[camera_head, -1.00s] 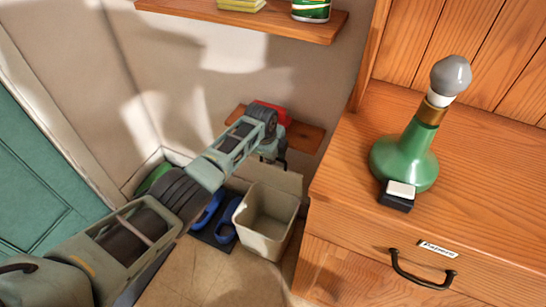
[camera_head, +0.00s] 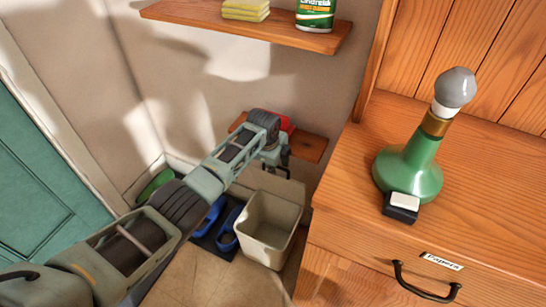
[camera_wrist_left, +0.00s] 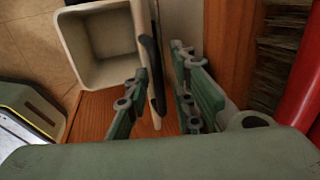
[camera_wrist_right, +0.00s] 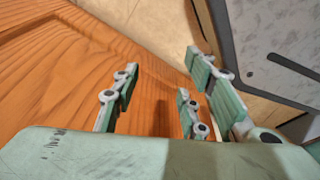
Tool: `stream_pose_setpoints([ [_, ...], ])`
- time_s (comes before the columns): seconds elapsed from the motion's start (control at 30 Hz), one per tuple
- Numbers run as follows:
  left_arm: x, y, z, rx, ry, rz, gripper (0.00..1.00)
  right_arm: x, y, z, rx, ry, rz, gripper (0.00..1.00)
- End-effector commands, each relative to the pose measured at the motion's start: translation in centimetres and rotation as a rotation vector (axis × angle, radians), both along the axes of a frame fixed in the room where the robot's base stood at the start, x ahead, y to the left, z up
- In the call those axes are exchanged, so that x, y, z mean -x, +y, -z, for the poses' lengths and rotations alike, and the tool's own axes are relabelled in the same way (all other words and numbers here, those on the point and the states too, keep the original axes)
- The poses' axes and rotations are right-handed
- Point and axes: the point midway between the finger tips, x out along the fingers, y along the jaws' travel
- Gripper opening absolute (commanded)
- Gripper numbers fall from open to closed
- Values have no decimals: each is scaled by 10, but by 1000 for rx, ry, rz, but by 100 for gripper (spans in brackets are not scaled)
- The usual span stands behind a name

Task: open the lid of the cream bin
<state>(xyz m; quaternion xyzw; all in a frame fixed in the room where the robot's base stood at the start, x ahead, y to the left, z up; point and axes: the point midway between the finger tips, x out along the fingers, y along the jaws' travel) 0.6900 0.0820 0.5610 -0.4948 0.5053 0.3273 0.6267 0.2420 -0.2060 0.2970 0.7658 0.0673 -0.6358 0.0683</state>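The cream bin (camera_head: 268,228) stands on the floor between the wall and the wooden cabinet. Its lid (camera_head: 284,185) is raised upright at the back, and the empty inside shows. In the left wrist view the bin (camera_wrist_left: 98,48) is at upper left. The lid appears edge-on, with a dark strip along it, between the fingers of my left gripper (camera_wrist_left: 163,65). These fingers are apart, and the lid lies nearer the left finger; contact is unclear. In the head view this gripper (camera_head: 277,166) is at the lid. My right gripper (camera_wrist_right: 160,90) is open and empty over wood.
Blue shoes (camera_head: 227,232) lie on a dark mat left of the bin. A small wooden shelf (camera_head: 308,147) with a red item is behind my left gripper. The cabinet (camera_head: 345,250) closes off the right side and carries a green lamp (camera_head: 412,168). A higher shelf (camera_head: 200,18) holds sponges and a can.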

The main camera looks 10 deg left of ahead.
Motion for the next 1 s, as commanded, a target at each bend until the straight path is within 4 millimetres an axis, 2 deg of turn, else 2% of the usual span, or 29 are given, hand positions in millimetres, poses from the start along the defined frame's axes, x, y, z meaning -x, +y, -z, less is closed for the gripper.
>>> stream_pose_setpoints([
  [0.03, -3, -2, -11, 6, -17, 2, 28, 0, 0, 0, 0, 1, 0, 40],
  [0.5, 13, 4, -60, 3, -14, 0, 28, 1, -1, 0, 1, 2, 0, 40],
  [0.7, 18, 5, -68, 3, -10, 0, 28, 1, -1, 0, 1, 2, 0, 40],
  [1.0, 19, 6, -69, 2, -7, 0, 28, 1, -1, 0, 1, 2, 0, 40],
])
